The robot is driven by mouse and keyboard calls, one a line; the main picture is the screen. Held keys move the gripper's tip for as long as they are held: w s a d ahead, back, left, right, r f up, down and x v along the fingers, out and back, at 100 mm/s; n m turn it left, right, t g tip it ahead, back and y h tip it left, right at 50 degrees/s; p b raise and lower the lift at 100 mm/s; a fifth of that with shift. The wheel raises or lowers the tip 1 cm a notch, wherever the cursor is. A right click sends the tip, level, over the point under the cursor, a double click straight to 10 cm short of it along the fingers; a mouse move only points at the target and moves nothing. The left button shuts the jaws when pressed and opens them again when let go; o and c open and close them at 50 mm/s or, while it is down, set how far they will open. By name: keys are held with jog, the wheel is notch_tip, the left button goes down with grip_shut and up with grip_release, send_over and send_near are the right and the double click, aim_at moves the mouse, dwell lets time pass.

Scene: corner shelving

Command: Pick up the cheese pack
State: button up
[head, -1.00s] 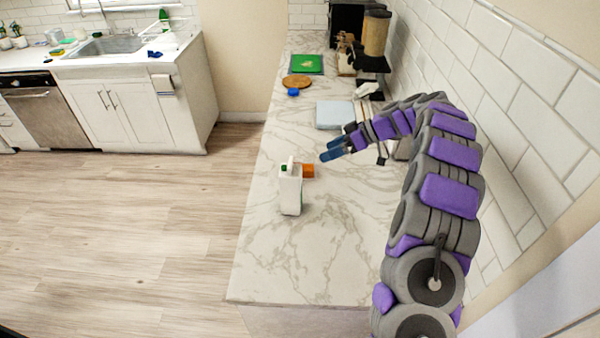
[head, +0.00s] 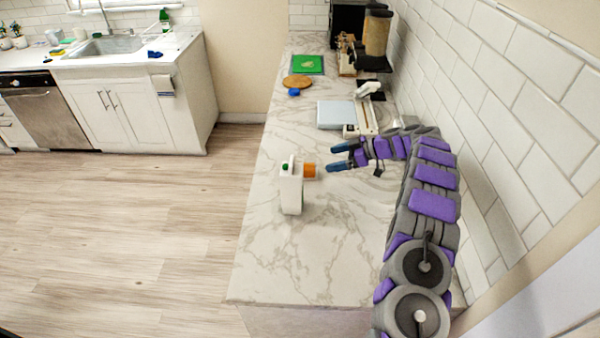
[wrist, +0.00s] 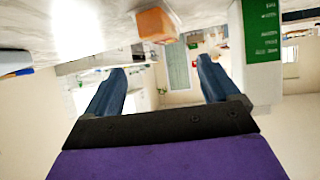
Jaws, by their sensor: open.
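In the wrist view, which is upside down, the orange block (wrist: 157,25) lies beyond the fingertips and above the gap between the fingers (wrist: 161,66). The carton's green label (wrist: 262,32) shows to its right. Nothing is between the fingers.
The marble counter (head: 300,265) is clear in front of the carton. Behind my gripper are a pale blue-topped flat object (head: 335,114), a round wooden board (head: 297,81), a blue item (head: 293,92) and a green board (head: 307,64). A tiled wall (head: 520,110) bounds the right side.

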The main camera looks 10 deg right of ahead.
aim_at(306, 166)
jog(key=x, duration=0.6)
jog(key=shift+w+a+f+b, duration=0.1)
jog(key=shift+a+f+b, duration=0.1)
jog(key=shift+b, duration=0.2)
jog(key=shift+b+x, duration=0.55)
jog(key=shift+x, duration=2.05)
jog(key=shift+r, duration=0.2)
jog(key=c, duration=1.5)
